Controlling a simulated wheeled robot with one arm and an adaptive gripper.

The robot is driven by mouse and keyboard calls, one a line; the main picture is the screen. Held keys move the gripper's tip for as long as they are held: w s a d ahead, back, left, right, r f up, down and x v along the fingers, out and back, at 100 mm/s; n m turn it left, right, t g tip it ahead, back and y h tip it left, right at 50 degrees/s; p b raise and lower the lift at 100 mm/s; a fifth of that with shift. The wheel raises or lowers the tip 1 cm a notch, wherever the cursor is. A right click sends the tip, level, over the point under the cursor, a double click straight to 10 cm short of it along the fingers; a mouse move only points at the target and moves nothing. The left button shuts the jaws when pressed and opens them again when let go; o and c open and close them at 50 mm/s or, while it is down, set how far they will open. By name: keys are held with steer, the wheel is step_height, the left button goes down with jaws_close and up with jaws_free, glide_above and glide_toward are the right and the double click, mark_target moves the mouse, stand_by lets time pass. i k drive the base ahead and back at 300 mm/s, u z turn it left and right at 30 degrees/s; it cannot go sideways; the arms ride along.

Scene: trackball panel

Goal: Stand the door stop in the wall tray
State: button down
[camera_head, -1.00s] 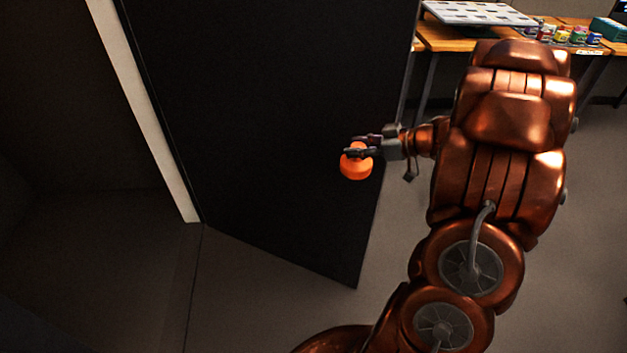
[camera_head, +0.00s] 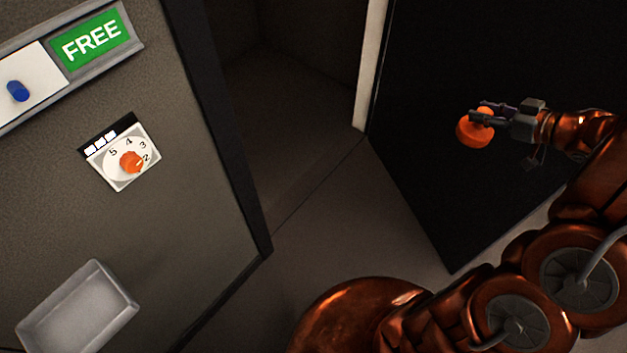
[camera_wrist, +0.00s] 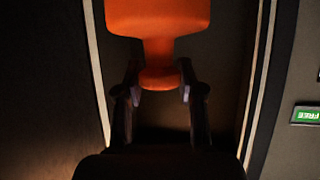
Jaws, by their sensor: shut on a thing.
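The orange door stop (camera_head: 473,132) is held in my gripper (camera_head: 484,115), in front of the dark door at the right of the head view. In the wrist view the door stop (camera_wrist: 158,25) has a wide part and a narrower neck, and my gripper's fingers (camera_wrist: 160,90) close on its narrow end. The grey wall tray (camera_head: 78,305) is at the lower left of the head view, fixed to the wall panel. It looks empty. My gripper is well to the right of the tray, apart from it.
A dark open door (camera_head: 430,150) stands behind my gripper. The doorway gap lies between it and the wall panel (camera_head: 190,200). The panel bears a dial with an orange knob (camera_head: 131,161), a green FREE sign (camera_head: 97,40) and a blue knob (camera_head: 17,91).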

mark_target(84, 319)
steer(key=k, duration=0.3)
steer(key=u, duration=3)
steer(key=i, duration=0.5)
steer(key=u, duration=0.05)
